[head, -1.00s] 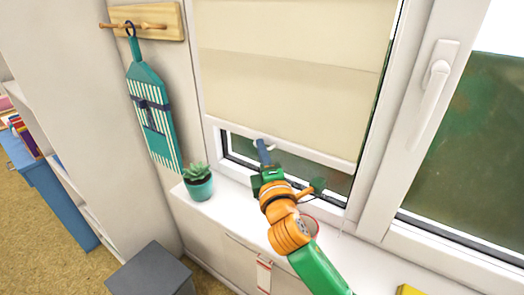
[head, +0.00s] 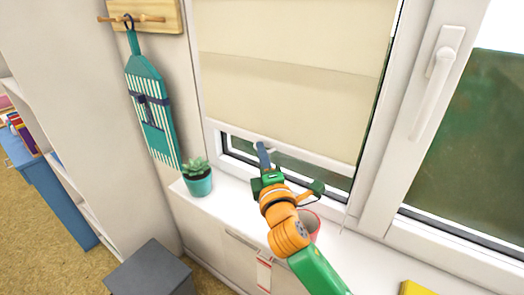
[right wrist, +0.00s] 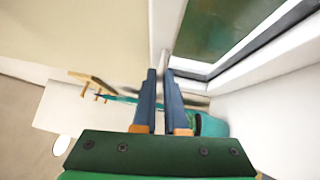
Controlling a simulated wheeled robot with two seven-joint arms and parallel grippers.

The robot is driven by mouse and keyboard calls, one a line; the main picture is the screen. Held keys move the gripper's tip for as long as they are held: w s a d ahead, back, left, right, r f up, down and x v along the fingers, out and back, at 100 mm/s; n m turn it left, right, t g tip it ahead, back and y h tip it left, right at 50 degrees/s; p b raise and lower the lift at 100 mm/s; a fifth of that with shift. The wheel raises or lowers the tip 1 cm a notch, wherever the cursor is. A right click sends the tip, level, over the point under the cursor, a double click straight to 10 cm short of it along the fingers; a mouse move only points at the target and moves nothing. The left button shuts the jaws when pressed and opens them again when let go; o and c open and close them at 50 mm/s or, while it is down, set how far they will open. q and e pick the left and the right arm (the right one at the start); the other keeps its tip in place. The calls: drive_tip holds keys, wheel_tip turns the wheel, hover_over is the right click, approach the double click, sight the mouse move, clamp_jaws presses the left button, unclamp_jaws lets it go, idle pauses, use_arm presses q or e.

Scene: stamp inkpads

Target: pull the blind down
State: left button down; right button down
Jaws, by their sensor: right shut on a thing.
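The cream blind (head: 290,95) hangs over the left window in the head view. Its pale bottom bar (head: 320,157) is a little above the window's lower frame, with a strip of dark glass showing below. My right gripper (head: 262,149) is at the bar's lower edge, left of its middle. My left gripper is out of view.
A potted succulent (head: 197,178) stands on the white sill (head: 222,201) left of my arm. A red-rimmed cup (head: 312,225) is partly behind my arm. A teal striped board (head: 152,110) hangs on the left wall. The right window has a white handle (head: 437,80).

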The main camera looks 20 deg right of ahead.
wheel_tip(320, 180, down, 6)
drive_tip(key=b, duration=0.2)
drive_tip(key=shift+r+b, duration=0.25)
drive_tip(key=shift+b, duration=0.15)
drive_tip(key=c, duration=1)
unclamp_jaws()
